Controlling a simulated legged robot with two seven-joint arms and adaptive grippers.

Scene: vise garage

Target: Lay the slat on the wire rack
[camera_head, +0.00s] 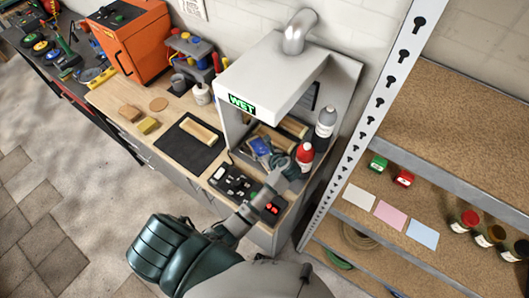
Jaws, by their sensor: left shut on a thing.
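My left gripper (281,162) reaches into the front of the white booth, shut on a pale wooden slat (272,138). The slat is low over the booth floor, its near end hidden by the gripper. Another pale slat (295,127) lies further back in the booth. A third pale wooden piece (200,130) lies on a black mat left of the booth. The wire rack cannot be clearly made out; any wires under the slats are too small to tell. My right gripper is not in view.
The white booth (275,70) has a green-lit sign. A red bottle (305,157) and a grey bottle (326,122) stand close right of my gripper. A blue item (258,148) is just left. A black control box (232,182) sits in front. A metal shelf (365,110) rises at right.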

